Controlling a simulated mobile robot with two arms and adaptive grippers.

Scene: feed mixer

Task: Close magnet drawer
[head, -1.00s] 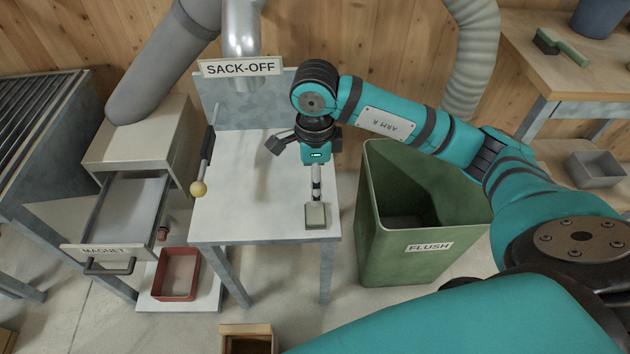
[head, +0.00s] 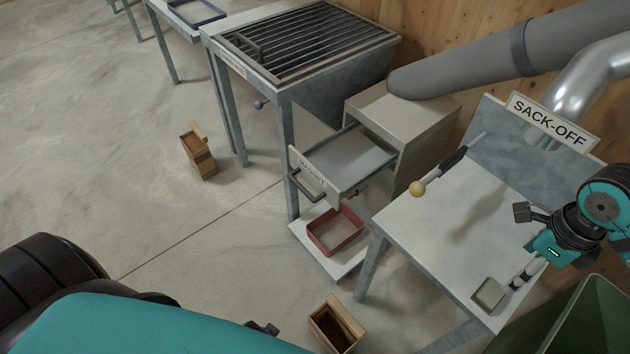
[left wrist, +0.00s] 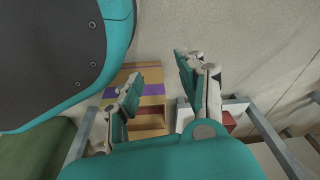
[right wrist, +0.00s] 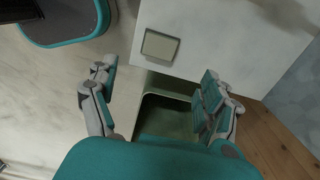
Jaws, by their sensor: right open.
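The magnet drawer (head: 350,158) stands pulled well out of its beige housing (head: 412,112) in the head view. Its front carries a MAGNET label and a dark bar handle (head: 308,188), facing lower left. My right gripper (head: 524,268) is open over the sack-off table, beside a small grey-green block, well right of the drawer. The right wrist view shows its fingers (right wrist: 158,72) apart with nothing between them. My left gripper (left wrist: 158,70) is open and empty in the left wrist view, above the floor and a wooden box. Neither gripper touches the drawer.
A red tray (head: 336,232) sits on a low shelf below the drawer. The sack-off table (head: 430,240) with a yellow-knobbed lever (head: 417,188) stands to its right. A slatted table (head: 275,75) is behind left. Wooden boxes (head: 337,322) stand on the floor. Floor at left is open.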

